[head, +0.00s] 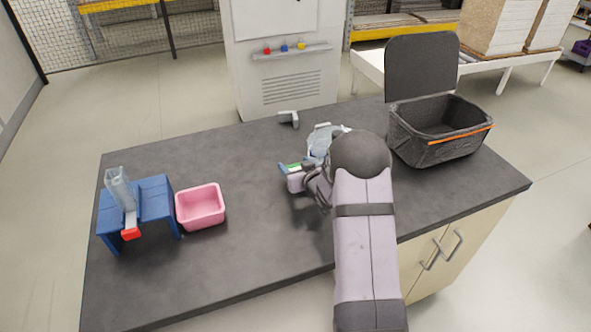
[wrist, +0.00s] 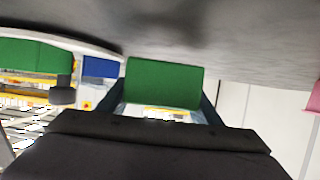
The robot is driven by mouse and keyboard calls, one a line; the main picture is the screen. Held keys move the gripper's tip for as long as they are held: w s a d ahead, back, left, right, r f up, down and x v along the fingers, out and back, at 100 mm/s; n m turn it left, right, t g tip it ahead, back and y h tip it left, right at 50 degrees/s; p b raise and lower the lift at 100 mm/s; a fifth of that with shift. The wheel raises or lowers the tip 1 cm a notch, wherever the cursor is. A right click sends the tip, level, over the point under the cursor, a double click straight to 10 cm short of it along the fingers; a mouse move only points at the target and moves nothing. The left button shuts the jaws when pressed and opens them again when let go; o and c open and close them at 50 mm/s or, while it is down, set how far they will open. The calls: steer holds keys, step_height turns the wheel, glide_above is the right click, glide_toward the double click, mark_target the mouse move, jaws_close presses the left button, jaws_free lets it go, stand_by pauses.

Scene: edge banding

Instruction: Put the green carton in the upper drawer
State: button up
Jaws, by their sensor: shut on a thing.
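My gripper (head: 300,174) is above the dark worktop, right of the middle. It is shut on the green carton, which shows as a green block (wrist: 165,82) between the two dark fingers in the wrist view. In the head view only a small green part (head: 294,166) of it shows, and my arm and gripper hide the rest. I cannot make out an upper drawer in either view. A beige cabinet front (head: 466,256) with two metal handles shows under the worktop at the right, partly behind my arm.
A pink bin (head: 201,206) and a blue stand (head: 151,196) with a clear, red-tipped item are at the left. A black basket (head: 437,136) with a raised lid stands at the back right. A pale clear item (head: 322,137) lies behind my gripper. The middle left worktop is clear.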

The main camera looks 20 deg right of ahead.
steer(key=shift+f, duration=0.95)
steer(key=shift+f, duration=0.15)
steer(key=o, duration=1.1)
steer(key=shift+r, duration=0.2)
steer(key=shift+o, duration=0.2)
steer(key=b+v, duration=0.2)
steer(key=v, duration=1)
steer(key=shift+f, duration=0.1)
